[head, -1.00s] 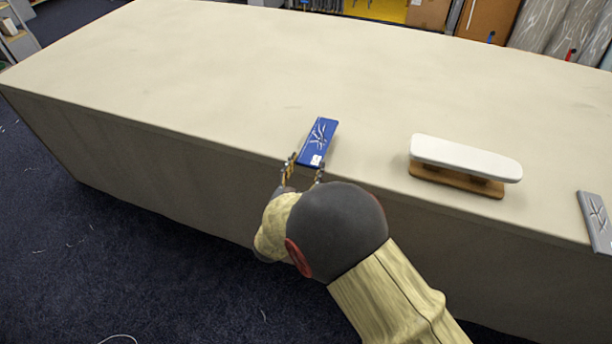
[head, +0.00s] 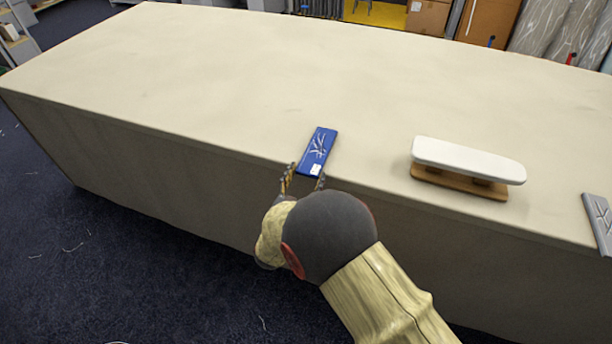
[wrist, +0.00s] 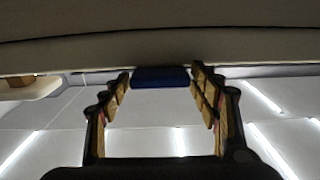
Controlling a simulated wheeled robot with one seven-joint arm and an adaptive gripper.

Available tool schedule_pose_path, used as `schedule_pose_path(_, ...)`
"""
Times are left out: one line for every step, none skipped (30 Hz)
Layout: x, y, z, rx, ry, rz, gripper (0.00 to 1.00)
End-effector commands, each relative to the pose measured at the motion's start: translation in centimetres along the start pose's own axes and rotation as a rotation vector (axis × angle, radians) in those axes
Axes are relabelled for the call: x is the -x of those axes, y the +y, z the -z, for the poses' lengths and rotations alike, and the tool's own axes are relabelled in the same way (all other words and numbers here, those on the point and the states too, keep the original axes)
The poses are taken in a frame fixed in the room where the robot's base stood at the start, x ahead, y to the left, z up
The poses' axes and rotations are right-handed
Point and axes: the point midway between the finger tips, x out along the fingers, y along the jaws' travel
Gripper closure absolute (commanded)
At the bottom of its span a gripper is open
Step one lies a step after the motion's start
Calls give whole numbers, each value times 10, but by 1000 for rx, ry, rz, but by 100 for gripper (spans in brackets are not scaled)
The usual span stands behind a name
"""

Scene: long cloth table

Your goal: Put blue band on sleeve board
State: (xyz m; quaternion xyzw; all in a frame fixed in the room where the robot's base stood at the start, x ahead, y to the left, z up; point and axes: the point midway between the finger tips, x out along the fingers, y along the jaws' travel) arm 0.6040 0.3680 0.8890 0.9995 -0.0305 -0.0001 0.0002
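The blue band (head: 317,150) is a flat blue strip with a white branch pattern and a small white label. It lies on the table near the front edge, and its near end reaches the edge. My gripper (head: 304,181) is open at that near end, with a finger toward each side. In the wrist view the blue end (wrist: 160,77) shows between the tips of my open gripper (wrist: 162,84); I cannot tell if they touch it. The sleeve board (head: 467,161) has a white padded top on a brown wooden base and stands to the right, its top bare.
A grey patterned band (head: 600,222) lies at the table's right front edge. The cloth-covered table (head: 200,80) is clear behind and left of the blue band. Boxes and rolls stand beyond the table's far side.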

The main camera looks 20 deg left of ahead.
Motion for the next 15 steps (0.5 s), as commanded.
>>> schedule_pose_path(0,0,0,0,0,0,33)
schedule_pose_path(0,0,0,0,0,0,32)
schedule_pose_path(0,0,0,0,0,0,29)
schedule_pose_path(0,0,0,0,0,0,28)
schedule_pose_path(0,0,0,0,0,0,26)
schedule_pose_path(0,0,0,0,0,0,26)
schedule_pose_path(0,0,0,0,0,0,26)
schedule_pose_path(0,0,0,0,0,0,26)
schedule_pose_path(0,0,0,0,0,0,26)
schedule_pose_path(0,0,0,0,0,0,26)
schedule_pose_path(0,0,0,0,0,0,26)
schedule_pose_path(0,0,0,0,0,0,26)
schedule_pose_path(0,0,0,0,0,0,26)
schedule_pose_path(0,0,0,0,0,0,26)
schedule_pose_path(2,0,0,0,0,1,26)
